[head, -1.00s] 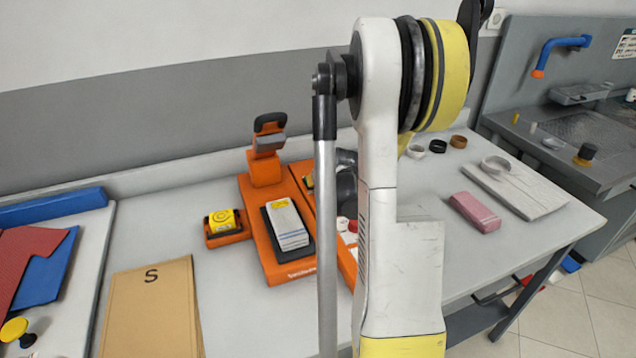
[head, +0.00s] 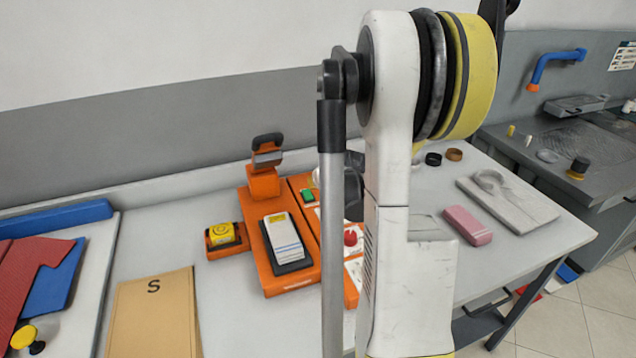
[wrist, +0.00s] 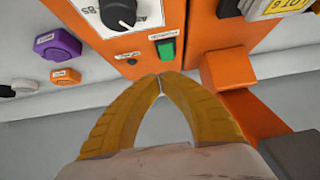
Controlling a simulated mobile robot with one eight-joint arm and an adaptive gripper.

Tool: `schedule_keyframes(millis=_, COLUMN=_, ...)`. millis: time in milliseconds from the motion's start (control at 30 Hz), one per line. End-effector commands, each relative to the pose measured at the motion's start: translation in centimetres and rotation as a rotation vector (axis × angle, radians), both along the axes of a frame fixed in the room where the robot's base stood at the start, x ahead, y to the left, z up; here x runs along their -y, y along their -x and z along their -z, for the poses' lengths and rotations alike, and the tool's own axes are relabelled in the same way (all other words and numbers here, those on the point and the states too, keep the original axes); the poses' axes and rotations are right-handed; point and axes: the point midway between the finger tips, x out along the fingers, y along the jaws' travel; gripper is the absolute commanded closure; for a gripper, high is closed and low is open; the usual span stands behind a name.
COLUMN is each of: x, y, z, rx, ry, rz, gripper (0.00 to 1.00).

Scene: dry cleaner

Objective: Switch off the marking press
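The marking press (head: 262,188) is the orange machine on the table in the head view, with a pale pad on its bed and an upright head behind. Its control panel on the right is partly hidden by my arm. A green rocker switch (head: 308,195) shows on that panel, and a red knob (head: 350,238) sits nearer. In the wrist view the green switch (wrist: 166,50) sits just beyond my gripper (wrist: 160,78). The yellow fingers meet at their tips with nothing between them. I cannot tell whether they touch the panel, or which way the switch is set.
A black dial (wrist: 119,13) is beside the switch. An orange block (wrist: 228,70) juts out to its right. A yellow roll in an orange holder (head: 224,236), a cardboard sheet (head: 155,315) and a pink block (head: 467,226) lie on the table.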

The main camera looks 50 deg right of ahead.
Motion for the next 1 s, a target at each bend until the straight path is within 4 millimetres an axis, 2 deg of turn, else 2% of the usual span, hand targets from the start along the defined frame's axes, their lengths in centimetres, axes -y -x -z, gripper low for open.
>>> schedule_keyframes(millis=100, x=-1.0, y=2.0, z=-1.7, rx=0.0, ry=-0.001, rz=0.001, gripper=1.0)
schedule_keyframes(millis=367, x=-2.4, y=4.5, z=-3.4, rx=-0.001, ry=0.0, rz=0.0, gripper=1.0)
schedule_keyframes(millis=1000, x=-2.6, y=4.8, z=-3.5, rx=0.0, ry=0.0, rz=-0.001, gripper=1.0)
